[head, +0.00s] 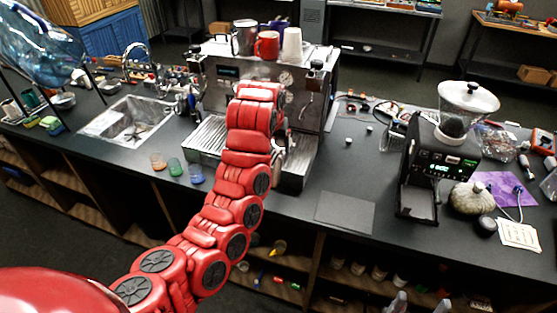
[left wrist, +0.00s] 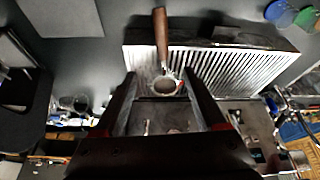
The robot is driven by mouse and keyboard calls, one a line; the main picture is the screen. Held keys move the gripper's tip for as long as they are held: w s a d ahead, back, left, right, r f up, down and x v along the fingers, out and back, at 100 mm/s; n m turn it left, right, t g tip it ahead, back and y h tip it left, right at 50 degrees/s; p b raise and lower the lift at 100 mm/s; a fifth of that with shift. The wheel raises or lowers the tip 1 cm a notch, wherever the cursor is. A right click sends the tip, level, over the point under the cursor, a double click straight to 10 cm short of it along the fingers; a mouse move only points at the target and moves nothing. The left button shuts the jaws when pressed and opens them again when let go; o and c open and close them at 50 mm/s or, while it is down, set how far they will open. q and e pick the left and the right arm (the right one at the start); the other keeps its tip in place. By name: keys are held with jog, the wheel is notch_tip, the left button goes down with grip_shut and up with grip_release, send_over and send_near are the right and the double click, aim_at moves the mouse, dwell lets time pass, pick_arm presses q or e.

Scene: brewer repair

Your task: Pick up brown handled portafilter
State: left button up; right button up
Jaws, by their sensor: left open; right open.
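The portafilter has a brown handle (left wrist: 161,35) and a metal head with a round dark basket (left wrist: 165,87), seen in the left wrist view. It lies over the slatted drip tray (left wrist: 225,66), handle pointing up in the picture. I cannot tell whether it rests on the tray. My left gripper (left wrist: 158,78) is open, its fingers on either side of the basket, with gaps visible. In the head view my red arm hides the portafilter and most of the left gripper (head: 279,150) in front of the espresso machine (head: 222,72). My right gripper (head: 420,303) shows only pale fingertips, apart, at the bottom edge.
A red mug (head: 266,45), a metal pitcher and white cups stand on the machine. Several small coloured cups (head: 175,167) stand left of the tray. A dark mat (head: 345,212) lies to the right, before the grinder (head: 440,150). A sink (head: 130,120) is at the left.

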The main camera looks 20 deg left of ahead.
pick_arm(q)
jog(key=b+x, duration=0.1)
jog(key=x, duration=0.2)
jog(key=b, duration=0.7)
send_near(277, 165)
jog(key=f, duration=0.1)
jog(key=d+f, duration=0.1)
jog(key=shift+w+f, duration=0.3)
jog(key=shift+f, duration=0.1)
jog(key=shift+w+a+f+p, duration=0.1)
jog(key=shift+w+f+p, duration=0.15)
jog(key=shift+p, duration=0.75)
jog(key=shift+w+f, duration=0.15)
jog(key=shift+f, duration=0.15)
jog(key=p+x, duration=0.2)
jog(key=x, duration=0.1)
jog(key=p+x, duration=0.1)
jog(key=shift+w+a+f, duration=0.1)
jog(key=shift+a+f, duration=0.05)
jog(key=shift+a, duration=0.2)
jog(key=shift+w+f+p, duration=0.15)
jog(key=shift+f+p, duration=0.15)
jog(key=shift+f, duration=0.3)
grip_shut()
jog(key=shift+r, duration=0.1)
